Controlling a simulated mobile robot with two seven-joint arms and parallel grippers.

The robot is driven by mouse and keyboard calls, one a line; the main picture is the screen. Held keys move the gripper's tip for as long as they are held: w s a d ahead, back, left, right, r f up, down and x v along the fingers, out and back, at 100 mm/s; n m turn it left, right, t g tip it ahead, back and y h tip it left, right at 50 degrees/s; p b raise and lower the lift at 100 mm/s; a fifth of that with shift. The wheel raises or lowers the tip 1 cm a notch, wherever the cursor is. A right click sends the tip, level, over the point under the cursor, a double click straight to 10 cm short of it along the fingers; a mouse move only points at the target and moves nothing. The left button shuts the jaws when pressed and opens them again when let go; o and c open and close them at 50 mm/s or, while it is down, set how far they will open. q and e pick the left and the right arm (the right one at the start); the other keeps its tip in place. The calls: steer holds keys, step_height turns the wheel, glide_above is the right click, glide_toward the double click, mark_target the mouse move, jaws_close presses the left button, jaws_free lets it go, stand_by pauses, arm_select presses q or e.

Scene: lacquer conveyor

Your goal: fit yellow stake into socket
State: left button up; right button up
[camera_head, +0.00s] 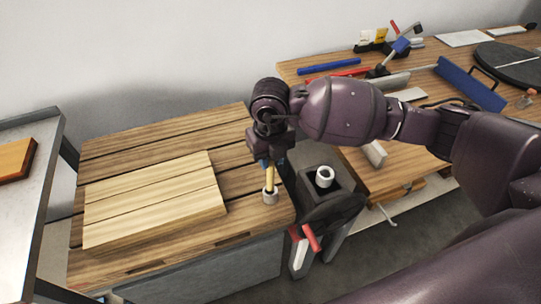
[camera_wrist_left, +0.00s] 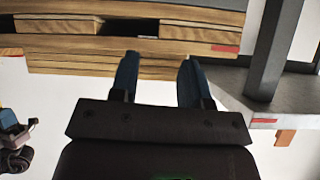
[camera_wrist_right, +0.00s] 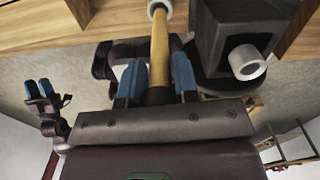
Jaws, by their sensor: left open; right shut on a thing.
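My right gripper (camera_head: 268,161) is shut on the yellow stake (camera_head: 269,178) and holds it roughly upright over the wooden table. The stake's lower end is at a small pale ring-shaped socket (camera_head: 270,196) near the table's right edge. In the right wrist view the stake (camera_wrist_right: 159,55) runs between the blue fingers to the socket (camera_wrist_right: 157,9); I cannot tell how deep it sits. My left gripper (camera_wrist_left: 157,77) is open and empty in its own wrist view, away from the stake.
A second white ring (camera_head: 324,177) stands on a dark block (camera_head: 318,192) right of the socket. A pale wooden board (camera_head: 155,198) lies on the table's left. The workbench behind holds a blue bar (camera_head: 329,68) and several tools. A grey stand (camera_head: 40,180) is at far left.

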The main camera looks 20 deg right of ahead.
mark_target(270, 170)
arm_select(q)
steer(key=shift+w+f, duration=0.1)
steer(key=shift+w, duration=0.25)
arm_select(e)
steer(key=shift+f, duration=0.5)
arm_select(q)
steer(key=shift+s+f+b, duration=0.5)
steer(key=shift+s+f, duration=0.05)
steer(key=shift+f, duration=0.05)
arm_select(e)
steer(key=shift+f, duration=0.65)
arm_select(q)
steer(key=shift+f, duration=0.15)
arm_select(e)
steer(key=shift+f, duration=0.35)
arm_select(q)
steer(key=shift+w+f+b, duration=0.1)
steer(key=shift+w+b, duration=0.2)
arm_select(e)
steer(key=shift+f, duration=0.4)
arm_select(q)
steer(key=shift+s+f, duration=0.25)
arm_select(e)
steer(key=shift+f, duration=0.35)
arm_select(q)
steer(key=shift+s+f, duration=0.25)
arm_select(e)
steer(key=shift+f, duration=0.25)
steer(key=o, duration=1)
steer(key=shift+o, duration=0.2)
